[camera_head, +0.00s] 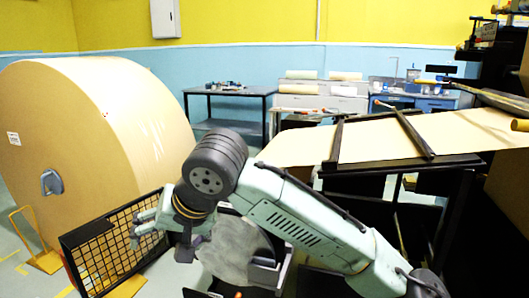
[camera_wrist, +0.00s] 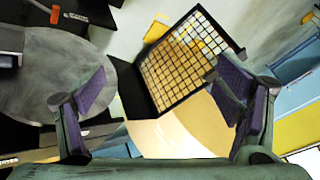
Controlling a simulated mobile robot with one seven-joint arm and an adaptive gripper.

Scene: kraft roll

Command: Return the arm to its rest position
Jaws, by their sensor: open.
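My arm reaches in from the lower right in the head view, bent at a dark elbow-like joint. My gripper (camera_head: 150,225) is at its end, left of centre, in front of a dark-framed grid panel (camera_head: 105,250). In the wrist view my gripper (camera_wrist: 160,105) is open, its two purple-padded fingers wide apart with nothing between them. The grid panel (camera_wrist: 185,55) shows beyond the fingers there. I cannot tell the exact gap between gripper and panel.
A huge kraft paper roll (camera_head: 100,140) stands at the left. A brown paper web (camera_head: 390,140) runs over a dark-framed machine at the right. A grey round-topped surface (camera_wrist: 55,70) is near my left finger. A workbench (camera_head: 230,92) stands behind.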

